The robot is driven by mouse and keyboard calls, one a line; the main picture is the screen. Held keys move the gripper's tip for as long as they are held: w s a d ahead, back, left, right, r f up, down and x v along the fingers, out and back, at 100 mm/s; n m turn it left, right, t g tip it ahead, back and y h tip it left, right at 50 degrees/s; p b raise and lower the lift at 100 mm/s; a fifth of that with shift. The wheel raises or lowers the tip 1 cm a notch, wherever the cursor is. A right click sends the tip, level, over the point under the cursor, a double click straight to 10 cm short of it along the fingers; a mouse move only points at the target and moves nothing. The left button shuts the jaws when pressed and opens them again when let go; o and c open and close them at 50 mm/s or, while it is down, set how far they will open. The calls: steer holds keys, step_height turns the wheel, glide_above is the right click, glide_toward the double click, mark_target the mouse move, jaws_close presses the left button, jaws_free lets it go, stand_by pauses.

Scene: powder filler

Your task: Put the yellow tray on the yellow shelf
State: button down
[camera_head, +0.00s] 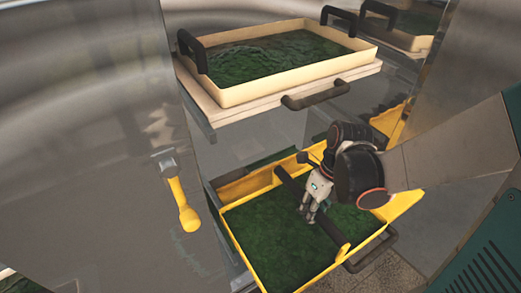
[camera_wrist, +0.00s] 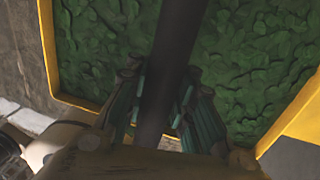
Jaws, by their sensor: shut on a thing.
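The yellow tray (camera_head: 247,253) holds green material and has a dark bar handle (camera_head: 330,229) across its top. My gripper (camera_head: 309,212) is shut on that bar, near its middle. In the wrist view the fingers (camera_wrist: 160,90) sit on both sides of the bar (camera_wrist: 178,45), with the green contents below. The yellow shelf lies mostly hidden beneath the tray; its dark pull handle (camera_head: 374,253) shows at the lower right. The tray is over the shelf at the lower level; I cannot tell whether it touches it.
A cream tray (camera_head: 240,95) of green material stands on a cream shelf (camera_head: 215,116) above, with a dark pull handle (camera_head: 315,95) close over my wrist. A steel panel with a yellow lever (camera_head: 181,203) is at left. Another steel wall (camera_head: 440,75) is at right.

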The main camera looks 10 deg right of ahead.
steer(key=w+d, duration=0.3)
steer(key=d, duration=0.1)
steer(key=w+d, duration=0.8)
steer(key=shift+w+d, duration=0.2)
steer(key=shift+d, duration=0.15)
step_height(320, 180, down, 4)
steer(key=shift+r, duration=0.2)
steer(key=c, duration=2)
jaws_free()
steer(key=shift+f+b, duration=0.1)
steer(key=shift+b, duration=0.2)
steer(key=o, duration=0.6)
steer(key=shift+o, duration=0.2)
step_height(320, 180, up, 12)
steer(key=d+p, duration=0.1)
steer(key=d, duration=0.1)
steer(key=shift+w+d+p, duration=0.15)
steer(key=shift+d+p, duration=0.05)
steer(key=shift+p, duration=0.15)
